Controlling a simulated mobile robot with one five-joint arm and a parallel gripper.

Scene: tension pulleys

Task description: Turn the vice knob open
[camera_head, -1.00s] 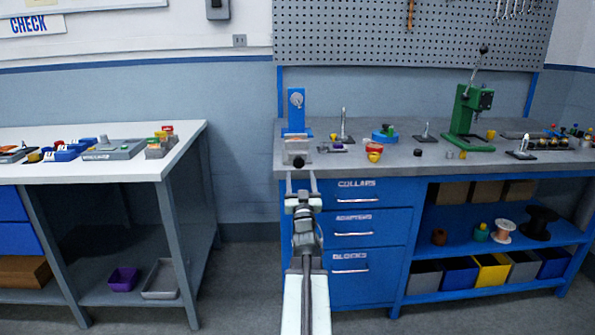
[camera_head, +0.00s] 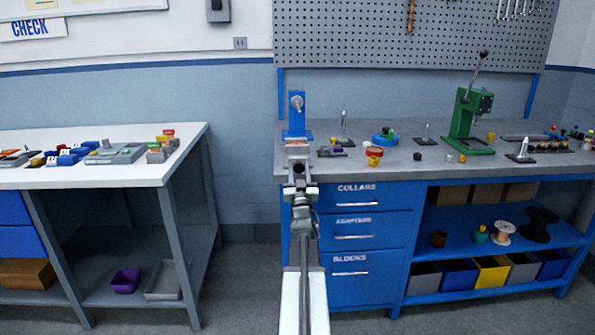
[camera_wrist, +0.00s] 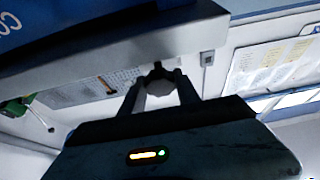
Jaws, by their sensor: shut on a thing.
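The vice (camera_head: 297,149) sits at the left front edge of the grey workbench, in front of a blue upright fixture. The knob's turn angle cannot be told.
The blue fixture (camera_head: 297,117) stands right behind the vice. Red and yellow parts (camera_head: 374,154) and a green press (camera_head: 470,120) stand further right on the workbench (camera_head: 400,170). Blue drawers (camera_head: 365,215) lie below the edge. A white-topped table (camera_head: 70,174) stands left across a gap.

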